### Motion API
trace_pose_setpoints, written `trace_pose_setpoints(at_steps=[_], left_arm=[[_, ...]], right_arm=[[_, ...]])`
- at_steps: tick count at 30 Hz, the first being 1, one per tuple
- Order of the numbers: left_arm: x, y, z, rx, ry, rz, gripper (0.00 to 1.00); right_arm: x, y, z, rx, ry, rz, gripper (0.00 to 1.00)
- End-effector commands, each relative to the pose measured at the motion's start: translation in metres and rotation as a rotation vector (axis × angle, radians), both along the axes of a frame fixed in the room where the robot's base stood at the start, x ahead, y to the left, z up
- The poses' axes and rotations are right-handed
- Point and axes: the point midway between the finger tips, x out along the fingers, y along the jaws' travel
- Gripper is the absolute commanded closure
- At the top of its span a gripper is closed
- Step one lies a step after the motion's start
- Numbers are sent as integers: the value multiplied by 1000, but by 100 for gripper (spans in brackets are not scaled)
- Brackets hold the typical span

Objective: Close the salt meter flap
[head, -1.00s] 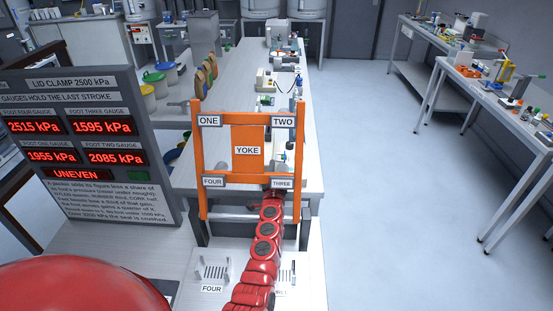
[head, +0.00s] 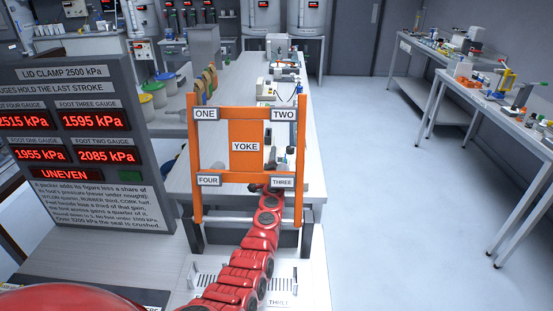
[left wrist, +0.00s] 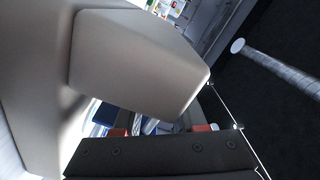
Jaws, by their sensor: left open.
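I cannot pick out a salt meter flap in either view. My left arm's red links rise from the bottom of the head view to the lower bar of the orange yoke frame (head: 245,146), by the label THREE. The arm's dark end passes behind that bar, and the gripper is mostly hidden there. In the left wrist view my left gripper (left wrist: 225,115) is open, a broad grey finger above and a dark one below. Nothing is clearly held between them. My right gripper is not in view.
A gauge panel (head: 85,150) reading UNEVEN stands at the left. A long bench (head: 235,75) with several small devices runs away behind the yoke. Tables (head: 470,105) with loose items stand at the right. The floor (head: 385,200) between is clear.

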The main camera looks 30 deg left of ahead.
Motion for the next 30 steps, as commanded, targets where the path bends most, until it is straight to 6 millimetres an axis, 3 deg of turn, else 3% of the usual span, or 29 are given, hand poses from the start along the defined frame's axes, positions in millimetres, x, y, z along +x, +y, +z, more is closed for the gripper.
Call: trace_pose_setpoints(at_steps=[2,9,17,30], left_arm=[[0,0,0,0,0,0,61],[0,0,0,0,0,1,100],[0,0,2,6,0,2,100],[6,-12,9,227,102,1,100]], right_arm=[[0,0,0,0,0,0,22],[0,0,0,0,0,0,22],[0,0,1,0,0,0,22],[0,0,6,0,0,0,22]])
